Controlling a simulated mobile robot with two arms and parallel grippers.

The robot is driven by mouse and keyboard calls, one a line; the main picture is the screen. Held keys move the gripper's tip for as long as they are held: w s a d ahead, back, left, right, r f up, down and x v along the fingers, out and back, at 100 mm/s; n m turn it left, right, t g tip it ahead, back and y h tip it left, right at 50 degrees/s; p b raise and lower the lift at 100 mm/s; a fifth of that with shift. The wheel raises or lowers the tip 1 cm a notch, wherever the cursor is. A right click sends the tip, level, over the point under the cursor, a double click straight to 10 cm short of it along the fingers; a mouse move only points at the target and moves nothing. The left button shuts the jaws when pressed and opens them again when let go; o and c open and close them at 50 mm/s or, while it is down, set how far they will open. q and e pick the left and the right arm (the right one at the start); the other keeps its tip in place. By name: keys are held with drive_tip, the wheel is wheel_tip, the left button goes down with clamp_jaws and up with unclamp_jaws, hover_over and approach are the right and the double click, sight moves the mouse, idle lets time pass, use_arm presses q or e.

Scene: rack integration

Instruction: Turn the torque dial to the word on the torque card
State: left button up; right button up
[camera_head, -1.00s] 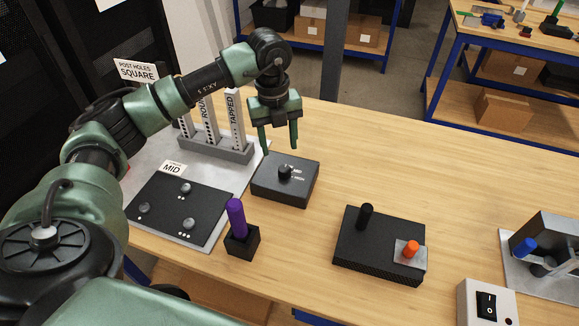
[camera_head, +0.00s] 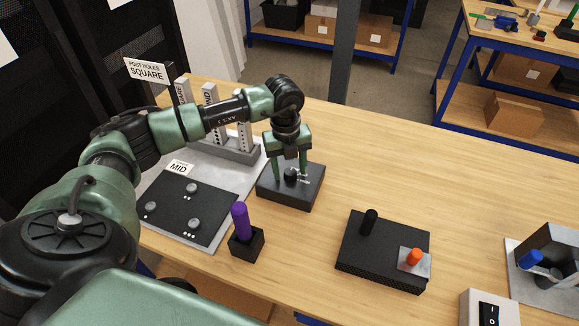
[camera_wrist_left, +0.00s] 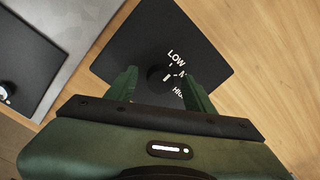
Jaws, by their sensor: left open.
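The torque dial is a black knob (camera_head: 290,175) on top of a black box (camera_head: 290,197) on the wooden table. In the left wrist view the knob (camera_wrist_left: 162,76) is dark, with a white mark below it and the words LOW and HIGH beside it; the lettering between is partly hidden. The torque card (camera_head: 177,168) reads MID and stands at the back of the black plate. My left gripper (camera_head: 290,178) is open, pointing down, its fingers on either side of the knob. In the left wrist view its fingertips (camera_wrist_left: 160,80) flank the knob, with no clear contact. My right gripper is out of view.
A purple-handled tool (camera_head: 240,222) stands in a black holder in front of the dial box. A black plate with knobs (camera_head: 165,215) lies to the left, upright posts (camera_head: 243,135) behind it. A black box with an orange knob (camera_head: 385,250) sits to the right. The table's back right is clear.

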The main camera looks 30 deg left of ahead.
use_arm(q)
clamp_jaws()
drive_tip(key=m+b, duration=0.3)
drive_tip(key=shift+w+f+m, duration=0.1)
drive_tip(key=shift+m, duration=0.3)
drive_tip(key=m+b, duration=0.2)
drive_tip(key=m, duration=0.1)
drive_tip(key=shift+m+b, duration=0.65)
drive_tip(key=shift+m, duration=0.25)
drive_tip(key=shift+r, duration=0.2)
unclamp_jaws()
